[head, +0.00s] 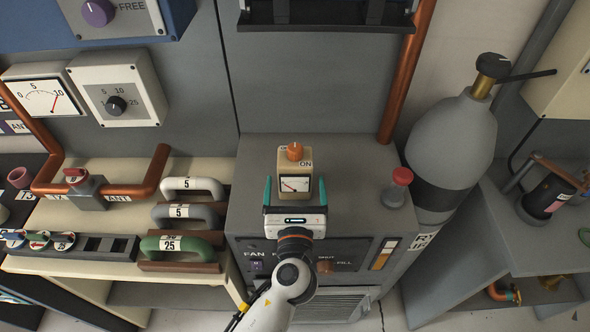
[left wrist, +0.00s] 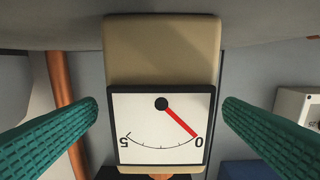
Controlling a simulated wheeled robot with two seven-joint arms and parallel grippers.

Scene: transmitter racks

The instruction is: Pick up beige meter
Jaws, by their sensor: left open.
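The beige meter (head: 294,166) stands on the grey cabinet top, with an orange knob on top and a white dial on its front. In the left wrist view the beige meter (left wrist: 161,55) fills the middle, its dial upside down with a red needle near 0. My left gripper (head: 295,186) is open at the front of the meter. Its two teal fingers stand either side of the meter in the left wrist view (left wrist: 159,120), with gaps on both sides. My right gripper is not in view.
A red-capped grey knob (head: 397,188) stands on the right of the cabinet top (head: 350,160). A grey gas cylinder (head: 452,140) is further right. Cabinet top around the meter is mostly clear.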

